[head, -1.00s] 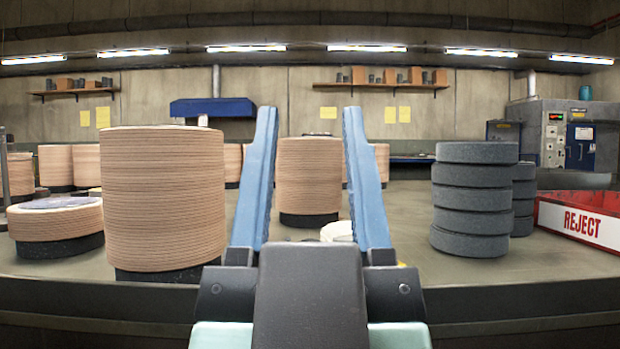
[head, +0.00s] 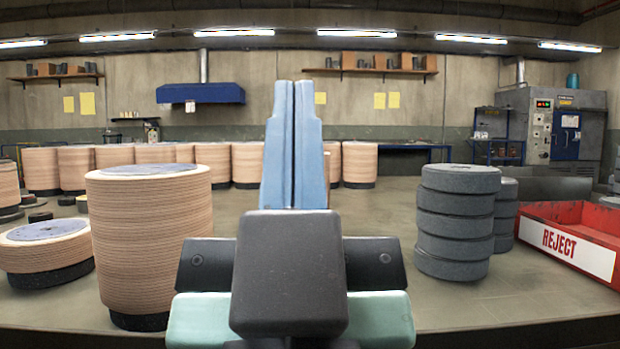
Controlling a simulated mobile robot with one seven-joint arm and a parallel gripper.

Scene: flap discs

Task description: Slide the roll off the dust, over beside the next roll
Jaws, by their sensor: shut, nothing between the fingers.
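My gripper (head: 294,84) stands upright in the middle of the head view. Its two blue fingers are pressed together with nothing between them. A tall tan ribbed roll (head: 150,240) with a grey top and dark base stands on the worktop to the left. A low tan roll (head: 45,258) is further left. Several tan rolls stand in a row at the back, including one (head: 252,163) just left of the fingers and one (head: 359,163) to their right. I see no dust; the worktop directly behind the fingers and wrist is hidden. I cannot tell which roll the task means.
A stack of grey discs (head: 455,225) stands at right, with another stack (head: 505,210) partly behind it. A red REJECT bin (head: 570,240) is at far right. Small dark discs (head: 40,216) lie at left. Bare worktop (head: 390,215) lies between fingers and grey stack.

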